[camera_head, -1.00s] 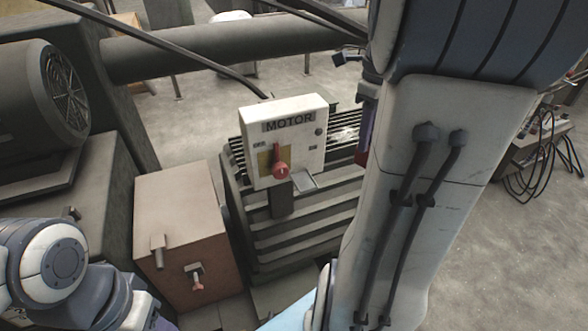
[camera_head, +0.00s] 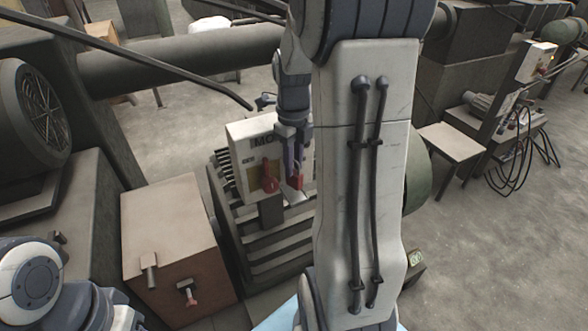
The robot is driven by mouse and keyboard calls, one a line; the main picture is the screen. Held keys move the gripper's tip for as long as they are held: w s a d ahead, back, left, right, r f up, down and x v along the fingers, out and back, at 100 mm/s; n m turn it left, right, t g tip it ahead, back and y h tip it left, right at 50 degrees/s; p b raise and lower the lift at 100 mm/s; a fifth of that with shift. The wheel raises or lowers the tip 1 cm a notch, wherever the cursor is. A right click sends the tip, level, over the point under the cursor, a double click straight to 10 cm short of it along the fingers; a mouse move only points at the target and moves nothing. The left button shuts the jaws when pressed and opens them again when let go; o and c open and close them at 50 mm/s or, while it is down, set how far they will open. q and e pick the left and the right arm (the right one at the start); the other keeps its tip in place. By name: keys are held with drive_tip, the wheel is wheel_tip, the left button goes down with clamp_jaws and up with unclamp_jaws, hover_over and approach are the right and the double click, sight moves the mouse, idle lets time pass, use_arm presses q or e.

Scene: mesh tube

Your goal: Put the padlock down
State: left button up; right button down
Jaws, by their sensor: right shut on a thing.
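My right gripper (camera_head: 291,152) is in front of the right side of the white MOTOR switch box (camera_head: 248,133), pointing down and partly hidden by my arm. It is shut on a small red thing, which appears to be the padlock (camera_head: 297,181). The padlock hangs just right of the box's red switch handle (camera_head: 269,178). It looks to be above a small grey ledge (camera_head: 296,197); I cannot tell whether it touches. My left arm shows at the lower left, but its gripper is out of view.
The switch box stands on a ribbed dark motor housing (camera_head: 265,245). A brown cabinet (camera_head: 175,235) with a small red-tipped handle stands to the left. My right arm hides the area right of the box. Open floor (camera_head: 480,265) lies at the right.

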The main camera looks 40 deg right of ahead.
drive_tip(key=shift+f, duration=1.4)
drive_tip(key=shift+f, duration=0.2)
drive_tip(key=c, duration=0.7)
unclamp_jaws()
drive_tip(key=shift+r, duration=0.15)
